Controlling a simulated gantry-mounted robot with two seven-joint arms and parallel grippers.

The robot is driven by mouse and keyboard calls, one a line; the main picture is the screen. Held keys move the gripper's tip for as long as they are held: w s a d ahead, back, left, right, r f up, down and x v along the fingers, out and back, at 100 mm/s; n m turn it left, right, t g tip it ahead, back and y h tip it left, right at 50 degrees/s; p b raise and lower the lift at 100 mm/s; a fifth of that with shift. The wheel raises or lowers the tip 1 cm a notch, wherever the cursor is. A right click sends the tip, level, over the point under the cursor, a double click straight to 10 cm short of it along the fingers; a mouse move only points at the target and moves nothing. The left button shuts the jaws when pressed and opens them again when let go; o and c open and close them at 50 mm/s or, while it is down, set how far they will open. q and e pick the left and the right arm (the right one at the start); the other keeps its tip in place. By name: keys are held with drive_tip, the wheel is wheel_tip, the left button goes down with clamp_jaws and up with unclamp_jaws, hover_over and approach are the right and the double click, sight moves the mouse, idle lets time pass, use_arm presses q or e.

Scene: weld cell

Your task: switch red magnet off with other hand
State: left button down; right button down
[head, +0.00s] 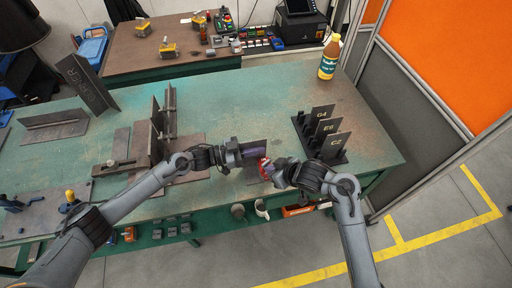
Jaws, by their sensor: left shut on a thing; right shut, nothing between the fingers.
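The red magnet (264,168) is a small red piece near the table's front edge, mostly hidden by my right gripper. A dark grey plate (257,144) shows just behind it. My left gripper (255,153) comes in from the left and is shut, apparently on this plate; its fingers hide the grip. My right gripper (270,171) is shut with nothing between its fingers. Its tips are at the red magnet, but I cannot tell whether they touch it. The magnet's switch cannot be made out.
Upright lettered plates stand in a dark rack (337,158) at the right. Steel angles and a fixture (157,135) stand left of my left gripper. A yellow bottle (329,57) stands at the back right. The green table (240,100) is clear in the middle.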

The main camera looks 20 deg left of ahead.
use_arm(q)
drive_tip(key=shift+f, duration=0.1)
use_arm(e)
drive_tip(key=shift+s+a, duration=0.25)
drive_tip(key=shift+a, duration=0.05)
idle(0.7)
drive_tip(key=shift+s+d, duration=0.3)
wheel_tip(320, 180, up, 7)
idle(0.9)
idle(0.9)
drive_tip(key=v, duration=1.2)
